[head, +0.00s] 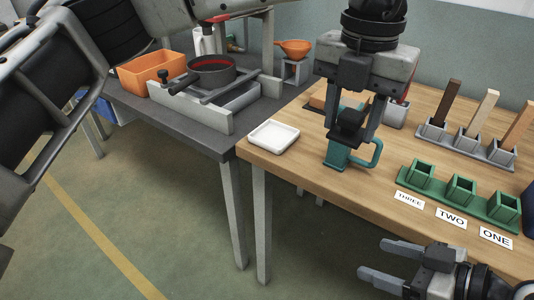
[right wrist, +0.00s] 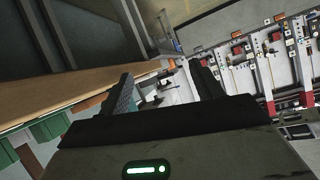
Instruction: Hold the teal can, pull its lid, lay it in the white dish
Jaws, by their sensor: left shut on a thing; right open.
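The teal can (head: 337,156) stands near the front edge of the wooden table, with a handle on its right side. My left gripper (head: 350,135) points down over it and is shut on it. The gripper hides the can's top, so I cannot make out the lid. The white dish (head: 273,136) lies empty to the left of the can, at the table's left corner. My right gripper (head: 376,262) is open and empty, off the table's front edge at lower right. Its spread fingers also show in the right wrist view (right wrist: 162,85), with nothing between them.
Green holders (head: 461,190) with cards THREE, TWO and ONE stand right of the can. Grey holders (head: 467,143) with upright wooden bars stand behind them. A dark table (head: 190,124) at left carries an orange bin (head: 150,72) and a round pan (head: 212,75).

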